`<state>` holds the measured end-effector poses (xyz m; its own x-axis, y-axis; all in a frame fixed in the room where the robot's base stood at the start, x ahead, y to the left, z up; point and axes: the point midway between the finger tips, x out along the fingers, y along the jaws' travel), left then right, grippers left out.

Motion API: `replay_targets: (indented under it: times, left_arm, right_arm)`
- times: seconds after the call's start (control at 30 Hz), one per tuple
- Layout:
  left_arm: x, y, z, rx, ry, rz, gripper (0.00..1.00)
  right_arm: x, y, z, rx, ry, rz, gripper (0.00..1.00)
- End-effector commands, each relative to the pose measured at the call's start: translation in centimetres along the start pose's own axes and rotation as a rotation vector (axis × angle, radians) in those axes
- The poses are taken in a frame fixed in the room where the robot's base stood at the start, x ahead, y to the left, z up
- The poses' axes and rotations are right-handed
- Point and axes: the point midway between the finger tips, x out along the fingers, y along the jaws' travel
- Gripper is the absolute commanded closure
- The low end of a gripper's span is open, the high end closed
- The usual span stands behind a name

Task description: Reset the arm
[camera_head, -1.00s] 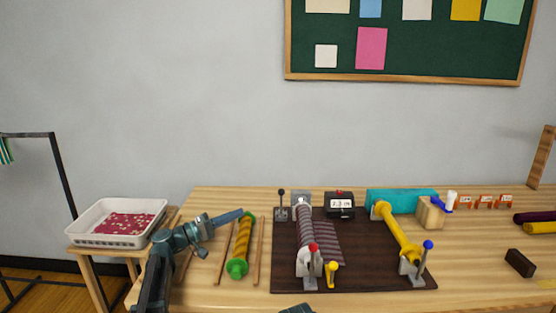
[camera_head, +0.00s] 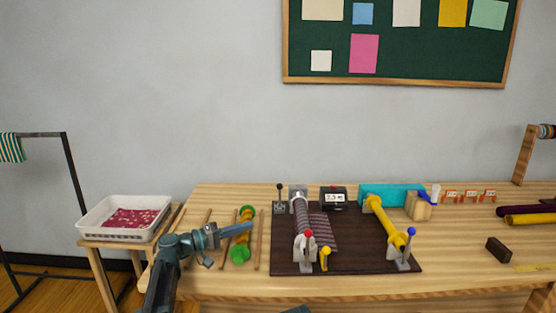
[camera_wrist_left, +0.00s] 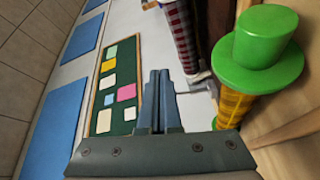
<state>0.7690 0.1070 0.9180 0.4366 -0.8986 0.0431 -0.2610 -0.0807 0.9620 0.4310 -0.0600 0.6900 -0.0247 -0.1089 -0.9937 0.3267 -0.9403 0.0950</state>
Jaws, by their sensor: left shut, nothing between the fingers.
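My left arm (camera_head: 170,270) comes in from the lower left in the head view. Its left gripper (camera_head: 240,229) is shut and empty, pointing right across the yellow-and-green roller (camera_head: 241,253). In the left wrist view the two fingers (camera_wrist_left: 158,100) lie together with nothing between them. The roller's green end (camera_wrist_left: 258,60) is close on the right there; I cannot tell whether they touch. My right gripper is not seen; only a small dark piece of me shows at the bottom edge of the head view.
A dark mat (camera_head: 345,258) holds a striped roll (camera_head: 302,217), a yellow roll (camera_head: 388,222) and small levers. Wooden rods (camera_head: 258,240) lie beside the roller. A white tray (camera_head: 90,224) stands on a side stand at left. A dark block (camera_head: 498,250) lies at right.

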Motion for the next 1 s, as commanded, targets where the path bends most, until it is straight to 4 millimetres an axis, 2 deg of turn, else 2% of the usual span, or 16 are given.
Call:
replay_targets:
  times: [0.17,0.27,0.47,0.57,0.6,0.7,0.8,0.9,1.0]
  left_arm:
    - [1.8,0.3,3.7,0.007,-0.086,-0.089,1.00]
    - [2.9,0.3,6.7,0.015,-0.154,-0.165,1.00]
    - [4.2,0.2,14.2,0.043,-0.332,-0.375,1.00]
    - [3.8,0.4,19.4,0.074,-0.456,-0.537,1.00]
    - [3.3,0.6,21.6,0.091,-0.510,-0.613,1.00]
    - [1.0,1.0,26.1,0.141,-0.631,-0.812,1.00]
    - [-2.0,1.9,29.3,0.200,-0.728,-1.009,1.00]
    - [-5.1,3.1,31.2,0.262,-0.795,-1.187,1.00]
    - [-7.6,4.3,32.0,0.319,-0.834,-1.330,1.00]
  right_arm:
    - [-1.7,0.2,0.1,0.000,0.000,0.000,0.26]
    - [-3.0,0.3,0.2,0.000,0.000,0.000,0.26]
    - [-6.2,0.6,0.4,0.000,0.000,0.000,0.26]
    - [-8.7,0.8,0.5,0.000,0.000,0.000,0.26]
    - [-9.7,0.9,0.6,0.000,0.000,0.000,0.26]
    - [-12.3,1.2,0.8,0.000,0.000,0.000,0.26]
    - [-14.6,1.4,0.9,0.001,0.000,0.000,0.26]
    - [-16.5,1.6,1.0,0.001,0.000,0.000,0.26]
    - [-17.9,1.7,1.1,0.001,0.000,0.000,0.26]
